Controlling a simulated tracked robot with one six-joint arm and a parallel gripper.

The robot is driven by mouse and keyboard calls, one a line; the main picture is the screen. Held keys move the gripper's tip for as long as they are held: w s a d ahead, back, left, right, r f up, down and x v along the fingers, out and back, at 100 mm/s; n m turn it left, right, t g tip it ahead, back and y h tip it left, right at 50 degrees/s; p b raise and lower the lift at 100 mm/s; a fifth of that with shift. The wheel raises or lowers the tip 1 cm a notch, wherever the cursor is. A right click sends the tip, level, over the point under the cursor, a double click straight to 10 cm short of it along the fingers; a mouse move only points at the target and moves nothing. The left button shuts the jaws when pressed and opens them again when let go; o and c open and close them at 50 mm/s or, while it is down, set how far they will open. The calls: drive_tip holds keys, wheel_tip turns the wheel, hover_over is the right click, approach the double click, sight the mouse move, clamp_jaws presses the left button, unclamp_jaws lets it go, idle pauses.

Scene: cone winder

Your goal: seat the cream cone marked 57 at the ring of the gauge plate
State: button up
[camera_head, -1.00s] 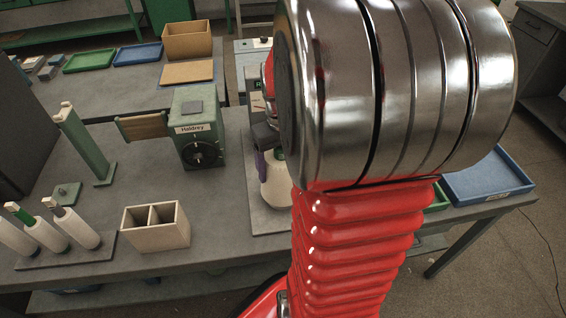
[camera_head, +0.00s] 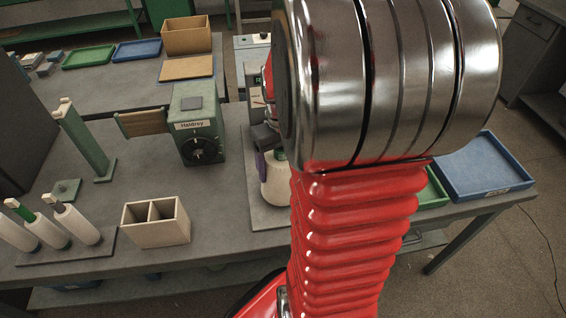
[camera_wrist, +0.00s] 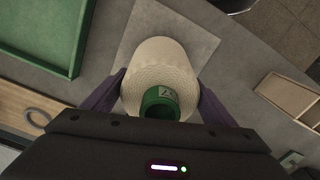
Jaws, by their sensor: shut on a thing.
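The cream cone (camera_wrist: 158,62) with a green tip is between the purple fingers of my gripper (camera_wrist: 160,96) in the wrist view. The fingers are shut on it from both sides. A pale label is on the green tip, too small to read surely. The cone also shows upright in the head view (camera_head: 275,186), partly hidden by my arm. A flat grey plate (camera_head: 262,216) lies below it, and this plate (camera_wrist: 201,45) also shows in the wrist view. I cannot tell whether the base touches it.
A divided wooden box (camera_head: 156,222) stands left of the plate. Several cones (camera_head: 48,232) lie on a rack at far left. A green machine marked Haldrey (camera_head: 198,125) stands behind. A blue tray (camera_head: 485,165) and a green tray (camera_head: 433,190) are at right.

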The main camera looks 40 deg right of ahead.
drive_tip(key=shift+f, duration=0.2)
idle(0.3)
drive_tip(key=o, duration=1.2)
wheel_tip(320, 180, up, 14)
drive_tip(key=shift+f, duration=0.1)
drive_tip(key=shift+w, duration=0.1)
idle(0.8)
